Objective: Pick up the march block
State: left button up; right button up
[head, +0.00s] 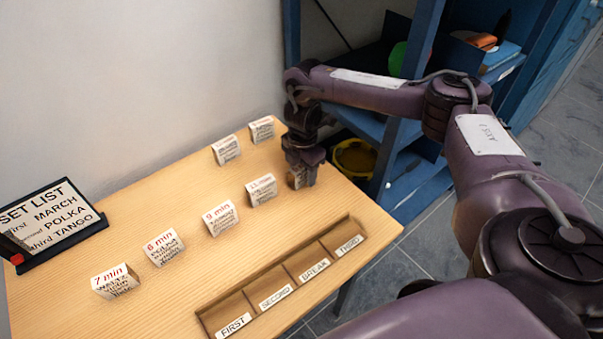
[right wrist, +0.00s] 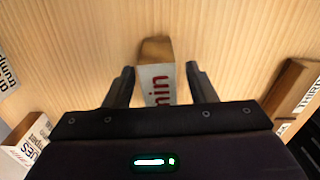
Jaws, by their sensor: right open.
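My right gripper (head: 302,182) is open and points down over the table's right end. In the right wrist view, its two fingers (right wrist: 160,86) stand on either side of a wooden block (right wrist: 156,70) with a white label and red "min" lettering. In the head view the gripper mostly hides this block. I cannot read whether it is the march block. Other labelled blocks stand in a row: a 7 min waltz block (head: 116,281), a 6 min block (head: 164,247), a 9 min block (head: 221,218) and another block (head: 262,190). My left gripper is not in view.
A wooden tray (head: 202,318) has empty slots marked FIRST, SECOND, BREAK and THIRD. Two blocks (head: 226,149) (head: 261,129) stand at the back. A set list sign (head: 48,222) reads March, Polka, Tango. A blue shelf (head: 405,100) stands behind my right arm.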

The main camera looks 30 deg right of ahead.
jog(key=shift+f, duration=0.2)
jog(key=c, duration=1.1)
jog(key=shift+r, duration=0.15)
